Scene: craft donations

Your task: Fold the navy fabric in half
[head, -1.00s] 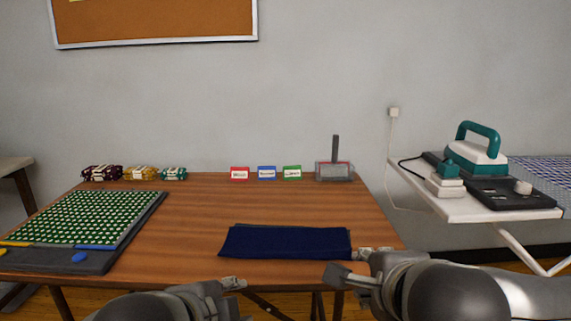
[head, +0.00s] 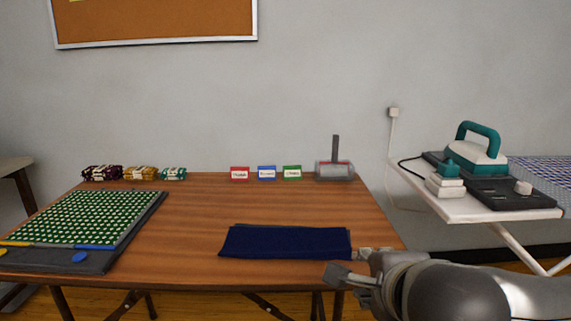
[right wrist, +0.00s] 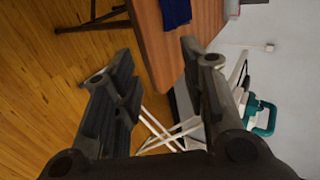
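The navy fabric (head: 285,242) lies flat as a wide strip near the front edge of the wooden table (head: 205,215). A thin second edge shows along its back side, so it looks layered. Its end also shows at the top of the right wrist view (right wrist: 175,11). My right gripper (head: 350,265) is just off the fabric's right front corner, near the table's front edge. Its fingers are apart with nothing between them in the right wrist view (right wrist: 158,85). My left gripper is out of view.
A green patterned fabric on a dark board (head: 93,258) takes up the table's left side. Yarn bundles (head: 140,173), small coloured cards (head: 266,173) and a grey-headed tool (head: 334,170) stand along the back. A teal iron (head: 480,145) is on the ironing board at right. The table's middle is clear.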

